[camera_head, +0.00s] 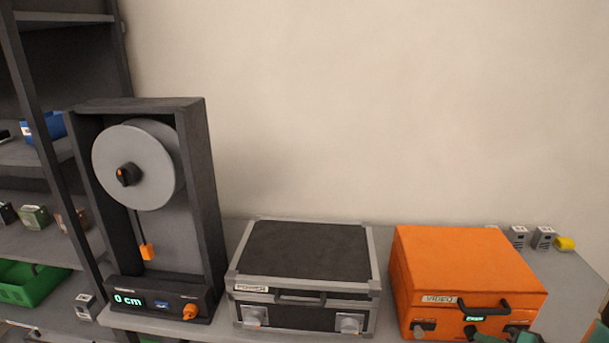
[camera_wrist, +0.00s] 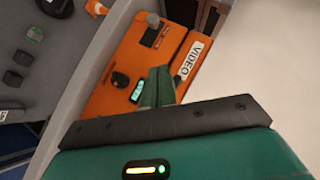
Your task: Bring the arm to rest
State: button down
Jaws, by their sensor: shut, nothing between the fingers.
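My gripper (camera_wrist: 157,84) is green and shows in the wrist view with its two fingers together and nothing between them. The fingers point at the front of the orange VIDEO case (camera_wrist: 118,58), in front of its small lit display. I cannot tell whether they touch it. In the head view, part of my green gripper (camera_head: 508,338) shows at the bottom edge, in front of the orange case (camera_head: 465,262). Most of my arm is out of view.
A black POWER case (camera_head: 305,250) stands left of the orange case. Further left is a dark frame with a grey wheel (camera_head: 135,165) and a display reading 0 cm. Shelves (camera_head: 40,160) stand at the far left. Small grey blocks (camera_head: 530,237) sit at the back right.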

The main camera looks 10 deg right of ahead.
jog(key=w+a+r+n+g+y, duration=0.1)
jog(key=a+r+g, duration=0.1)
jog(key=a, duration=0.3)
jog(key=w+a+r+n+g+y, duration=0.1)
jog(key=w+a+r+n, duration=0.1)
jog(key=a, duration=0.3)
jog(key=s+a+r+n+g+h, duration=0.1)
jog(key=s+a+r+h, duration=0.1)
jog(key=a, duration=0.5)
jog(key=s+a+r+n+g+h, duration=0.1)
jog(key=s+a+r+n+h, duration=0.1)
jog(key=a+r, duration=0.3)
jog(key=s+a+r+n+g+h, duration=0.1)
jog(key=s+a+r+h, duration=0.1)
jog(key=a, duration=0.7)
jog(key=shift+s+a+r+n+h, duration=0.2)
jog(key=shift+s+r+n+h, duration=0.2)
jog(key=shift+s+r, duration=0.45)
jog(key=shift+w+d+r, duration=0.1)
jog(key=shift+d, duration=0.15)
